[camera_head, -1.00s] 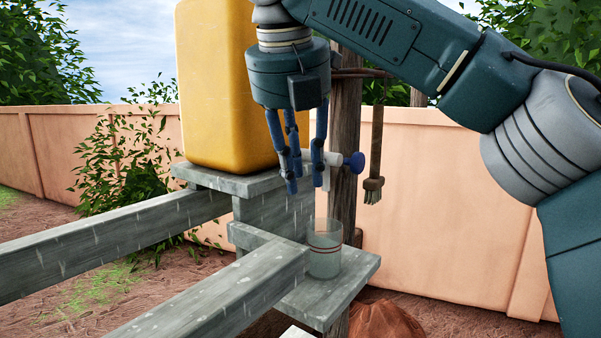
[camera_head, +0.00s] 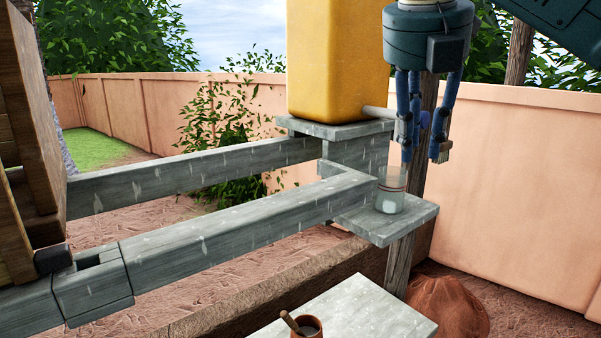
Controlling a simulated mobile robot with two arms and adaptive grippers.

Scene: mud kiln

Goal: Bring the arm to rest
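My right gripper (camera_head: 422,150) hangs fingers down at the upper right, its blue fingers apart. It looks open, and I see nothing held in it. My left gripper is not in view.
Long grey beams (camera_head: 230,220) run from the shelf to the left, near a brown wooden piece (camera_head: 35,120). A clay cup with a stick (camera_head: 303,328) stands at the lower middle by a pale slab (camera_head: 365,310). A pink wall (camera_head: 510,190) stands behind.

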